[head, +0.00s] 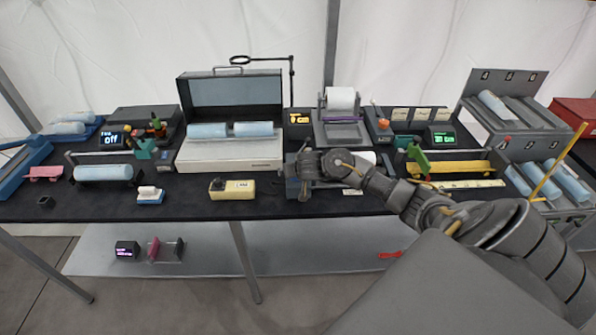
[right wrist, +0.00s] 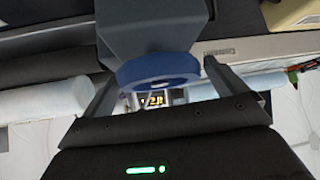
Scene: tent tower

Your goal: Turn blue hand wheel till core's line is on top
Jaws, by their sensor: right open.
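The blue hand wheel (right wrist: 160,68) shows in the right wrist view, on the near side of a dark grey block (right wrist: 150,25). My right gripper (right wrist: 160,88) is open, with one finger on each side of the wheel; I cannot tell whether they touch it. In the head view my right gripper (head: 304,170) is at the bench's front middle and hides the wheel. A pale roll (head: 367,157), seemingly the core, shows partly behind my arm. A pale cylinder also shows at the left in the right wrist view (right wrist: 45,100). I see no line on either. My left gripper is out of view.
A yellow box (head: 232,189) stands left of my right gripper. The open case (head: 230,148) with pale rolls and the paper-roll stand (head: 340,130) are behind. A yellow trough (head: 450,168) and a rack (head: 515,125) are at the right. Black bench top (head: 270,208) is bare in front.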

